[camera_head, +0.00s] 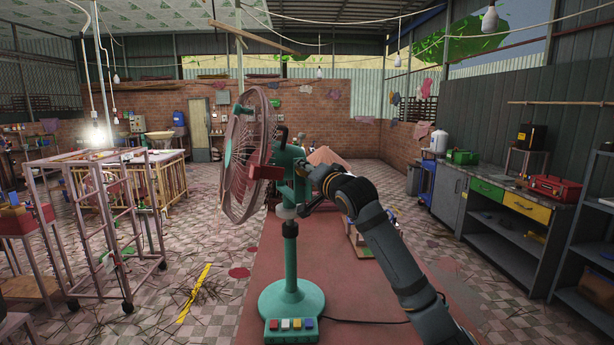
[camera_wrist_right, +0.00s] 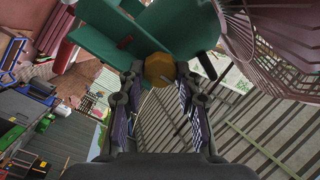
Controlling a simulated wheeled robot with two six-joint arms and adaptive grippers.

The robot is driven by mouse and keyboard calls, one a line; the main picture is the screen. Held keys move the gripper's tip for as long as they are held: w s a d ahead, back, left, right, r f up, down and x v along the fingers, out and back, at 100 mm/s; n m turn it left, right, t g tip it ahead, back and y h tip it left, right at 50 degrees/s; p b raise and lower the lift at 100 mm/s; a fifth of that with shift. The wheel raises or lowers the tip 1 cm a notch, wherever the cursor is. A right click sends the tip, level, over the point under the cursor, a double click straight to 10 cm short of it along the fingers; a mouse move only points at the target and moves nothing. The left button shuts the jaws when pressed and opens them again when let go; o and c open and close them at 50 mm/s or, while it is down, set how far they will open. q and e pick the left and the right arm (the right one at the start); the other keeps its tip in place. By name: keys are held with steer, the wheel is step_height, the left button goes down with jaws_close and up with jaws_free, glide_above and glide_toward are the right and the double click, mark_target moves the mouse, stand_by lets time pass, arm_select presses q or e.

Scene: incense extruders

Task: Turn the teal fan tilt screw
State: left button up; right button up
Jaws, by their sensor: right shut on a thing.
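The teal fan stands upright, with its round teal base (camera_head: 292,303), a thin neck, and a dark reddish wire cage (camera_head: 244,155) facing left. Its teal motor housing (camera_head: 299,165) is partly covered by my right gripper (camera_head: 317,178). In the right wrist view the teal housing (camera_wrist_right: 185,25) fills the top, and an amber hexagonal screw head (camera_wrist_right: 159,69) sits just below it. My right gripper (camera_wrist_right: 160,84) has its fingers on both sides of this screw head and is shut on it. The screw is hidden in the head view. My left gripper is out of view.
The fan stands on a reddish table (camera_head: 372,310) with coloured buttons on its base and a dark cable (camera_head: 368,321) trailing right. A metal frame rack (camera_head: 112,235) stands at the left. A workbench with drawers (camera_head: 505,203) lines the right wall.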

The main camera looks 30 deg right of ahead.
stand_by(0.4)
steer(key=o, duration=1.2)
steer(key=shift+c, duration=0.2)
step_height(320, 180, up, 10)
steer(key=shift+d+f, duration=0.1)
steer(key=shift+d, duration=0.1)
